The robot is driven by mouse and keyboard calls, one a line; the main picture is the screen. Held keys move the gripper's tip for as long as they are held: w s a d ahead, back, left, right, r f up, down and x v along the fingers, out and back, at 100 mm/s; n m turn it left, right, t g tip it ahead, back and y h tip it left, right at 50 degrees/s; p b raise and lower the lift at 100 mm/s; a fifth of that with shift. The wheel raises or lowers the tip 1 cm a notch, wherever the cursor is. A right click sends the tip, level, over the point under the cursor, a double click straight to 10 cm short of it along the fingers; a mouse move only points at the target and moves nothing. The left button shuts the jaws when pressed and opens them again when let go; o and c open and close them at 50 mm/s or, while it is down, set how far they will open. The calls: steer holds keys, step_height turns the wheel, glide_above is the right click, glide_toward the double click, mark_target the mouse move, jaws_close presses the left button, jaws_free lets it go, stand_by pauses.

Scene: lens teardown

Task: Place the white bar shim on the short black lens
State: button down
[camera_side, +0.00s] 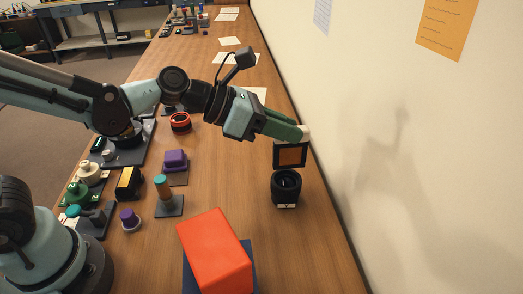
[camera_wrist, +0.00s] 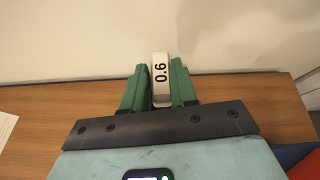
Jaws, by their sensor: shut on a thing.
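The white bar shim (camera_wrist: 160,78), marked 0.6, is between the two green fingers of my gripper (camera_wrist: 159,90) in the wrist view. In the side view my gripper (camera_side: 300,132) is shut on it, and only a small pale end of the shim (camera_side: 305,132) shows past the fingers. The short black lens (camera_side: 286,185) stands on the table at the right, its round opening visible. The shim is apart from it, higher in the picture. The lens cannot be made out in the wrist view.
A black-framed orange square (camera_side: 290,155) shows between the gripper and the lens. A large red block (camera_side: 215,250) on a dark blue base stands in front. A purple part (camera_side: 175,160) and a teal-topped peg (camera_side: 163,187) are left. The wall (camera_side: 400,200) runs close along the right.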

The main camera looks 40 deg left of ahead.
mark_target(285, 155)
steer(key=shift+w+a+f, duration=0.15)
steer(key=shift+w+f, duration=0.05)
steer(key=shift+f, duration=0.6)
steer(key=shift+w+a+f, duration=0.15)
steer(key=shift+w+f, duration=0.05)
steer(key=shift+f, duration=0.65)
steer(key=shift+w+a+f, duration=0.15)
steer(key=shift+w+f, duration=0.05)
steer(key=shift+f, duration=0.6)
steer(key=shift+f, duration=0.1)
steer(key=c, duration=0.9)
jaws_free()
